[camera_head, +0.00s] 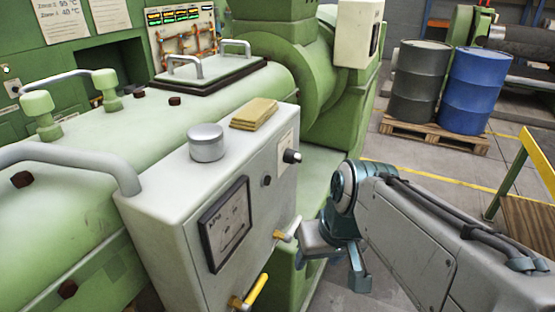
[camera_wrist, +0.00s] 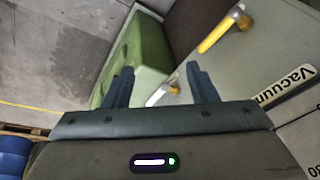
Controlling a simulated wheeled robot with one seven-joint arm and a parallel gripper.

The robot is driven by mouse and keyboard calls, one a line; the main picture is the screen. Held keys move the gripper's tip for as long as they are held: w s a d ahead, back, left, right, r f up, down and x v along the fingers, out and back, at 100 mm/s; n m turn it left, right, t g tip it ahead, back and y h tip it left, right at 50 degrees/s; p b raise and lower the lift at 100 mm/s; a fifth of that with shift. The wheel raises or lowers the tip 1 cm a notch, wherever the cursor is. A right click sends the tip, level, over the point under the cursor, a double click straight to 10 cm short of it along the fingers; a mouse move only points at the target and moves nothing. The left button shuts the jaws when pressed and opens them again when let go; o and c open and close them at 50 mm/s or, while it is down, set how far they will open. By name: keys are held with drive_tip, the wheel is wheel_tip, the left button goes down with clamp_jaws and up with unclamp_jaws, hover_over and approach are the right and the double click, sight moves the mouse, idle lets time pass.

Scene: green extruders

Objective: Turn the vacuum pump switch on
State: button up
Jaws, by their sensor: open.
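The grey control box (camera_head: 200,190) stands in front of the green machine. Its front has a black rotary knob (camera_head: 291,156) beside a small label plate, and a smaller black button (camera_head: 267,180). I cannot tell from the writing which one is the vacuum pump switch. A square gauge (camera_head: 225,225) sits lower left of them; in the wrist view a "Vacuum" label (camera_wrist: 288,86) shows at the right. My gripper (camera_head: 330,268) is open and empty, right of the box and below the knob. In the wrist view a small valve lever (camera_wrist: 160,94) shows between its fingers (camera_wrist: 161,82), apparently beyond them.
A yellow-handled valve (camera_head: 254,292) juts out low on the box, and the small lever (camera_head: 287,233) above it points toward my gripper. A round grey cap (camera_head: 206,142) and yellow pads (camera_head: 254,113) lie on top. Drums on a pallet (camera_head: 436,137) stand at the back right.

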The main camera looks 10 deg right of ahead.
drive_tip(key=w+f+n+y+b, duration=0.2)
drive_tip(key=w+y+b, duration=0.3)
drive_tip(key=b, duration=0.2)
drive_tip(key=n+t+y+b, duration=0.8)
drive_tip(key=n+b, duration=0.1)
drive_tip(key=b, duration=0.4)
approach(301, 160)
drive_tip(key=p+x, duration=0.1)
drive_tip(key=x, duration=0.9)
drive_tip(key=shift+w+a, duration=0.1)
drive_tip(key=shift+a, duration=0.25)
drive_tip(key=c, duration=1)
